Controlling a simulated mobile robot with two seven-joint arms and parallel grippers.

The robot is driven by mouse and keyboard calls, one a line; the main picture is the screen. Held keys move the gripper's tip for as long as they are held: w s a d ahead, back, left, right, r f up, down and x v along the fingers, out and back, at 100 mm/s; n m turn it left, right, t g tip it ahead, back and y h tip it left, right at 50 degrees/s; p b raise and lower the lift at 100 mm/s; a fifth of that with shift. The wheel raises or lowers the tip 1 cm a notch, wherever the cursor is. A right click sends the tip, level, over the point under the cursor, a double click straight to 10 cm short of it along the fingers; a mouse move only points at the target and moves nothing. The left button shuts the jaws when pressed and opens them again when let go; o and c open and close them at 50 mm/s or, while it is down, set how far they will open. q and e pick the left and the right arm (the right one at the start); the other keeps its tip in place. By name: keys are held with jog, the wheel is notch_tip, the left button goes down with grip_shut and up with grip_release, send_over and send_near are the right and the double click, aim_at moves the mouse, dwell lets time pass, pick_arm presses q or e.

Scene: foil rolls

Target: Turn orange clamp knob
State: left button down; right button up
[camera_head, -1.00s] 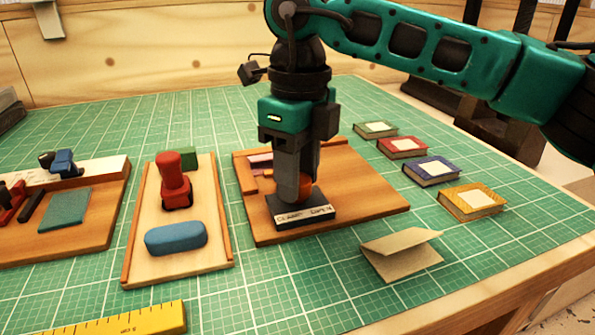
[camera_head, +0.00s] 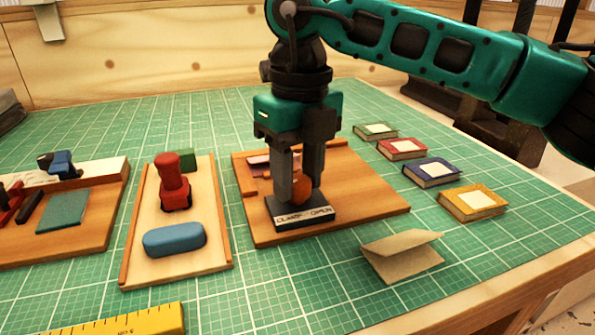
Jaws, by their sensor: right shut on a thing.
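The orange clamp knob (camera_head: 301,189) sits on a dark block with a white label (camera_head: 303,216) that seems to read "CLAMP OPEN". The block stands on a brown wooden board (camera_head: 368,206) in the middle of the table. My right gripper (camera_head: 299,190) points straight down over the block, its two dark fingers shut on the knob from either side. The fingers hide part of the knob. My left gripper does not show.
Several small books, among them a yellow one (camera_head: 471,202), lie to the right. A folded tan card (camera_head: 402,256) stands in front of them. A tray with a red-handled tool (camera_head: 173,183) and a blue block (camera_head: 174,239) is at left. A yellow ruler (camera_head: 126,320) lies in front.

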aim_at(300, 179)
jog(key=o, duration=1.1)
jog(key=shift+c, duration=0.2)
jog(key=shift+r, duration=0.1)
notch_tip(300, 179, up, 13)
jog(key=p, duration=0.2)
jog(key=shift+d+p, duration=0.15)
jog(key=shift+p, duration=0.15)
jog(key=shift+f, duration=0.2)
